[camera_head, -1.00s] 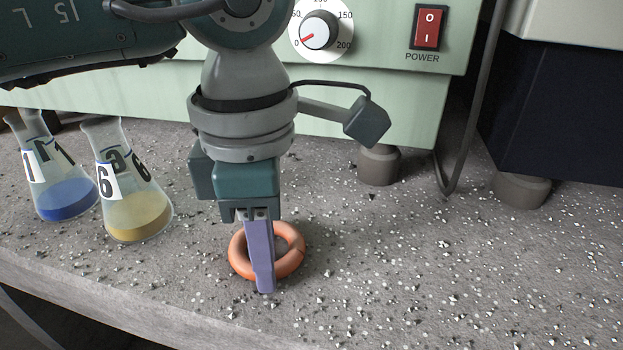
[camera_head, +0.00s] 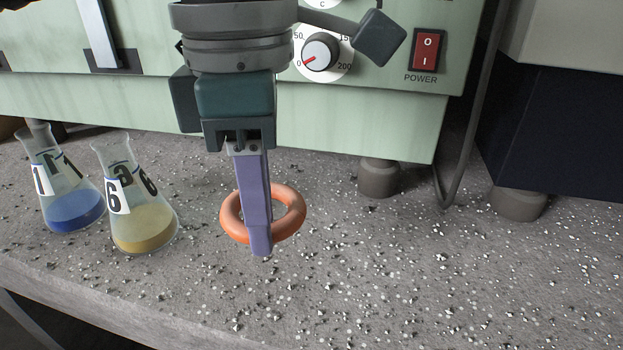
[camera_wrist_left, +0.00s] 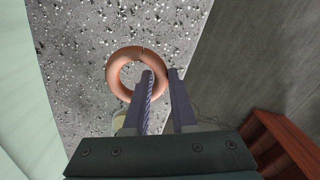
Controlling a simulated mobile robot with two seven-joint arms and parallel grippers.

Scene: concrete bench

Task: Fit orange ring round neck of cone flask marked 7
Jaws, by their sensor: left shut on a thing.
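The orange ring (camera_head: 291,222) is lifted a little above the bench and lies nearly flat. My left gripper (camera_head: 261,250) points down and is shut on one side of its band; in the wrist view (camera_wrist_left: 161,74) the ring (camera_wrist_left: 121,63) sticks out to the left of the fingers. Two cone flasks stand upright at the left in the head view. One with blue liquid (camera_head: 74,208) has turned labels that look like 1. One with yellow liquid (camera_head: 146,228) is marked 6. I see no clear 7. My right gripper is out of view.
A pale green apparatus (camera_head: 380,114) with a dial and a red power switch stands on grey feet (camera_head: 378,178) behind the ring. A dark box (camera_head: 560,130) is at the back right. The speckled bench (camera_head: 430,280) is clear at front right.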

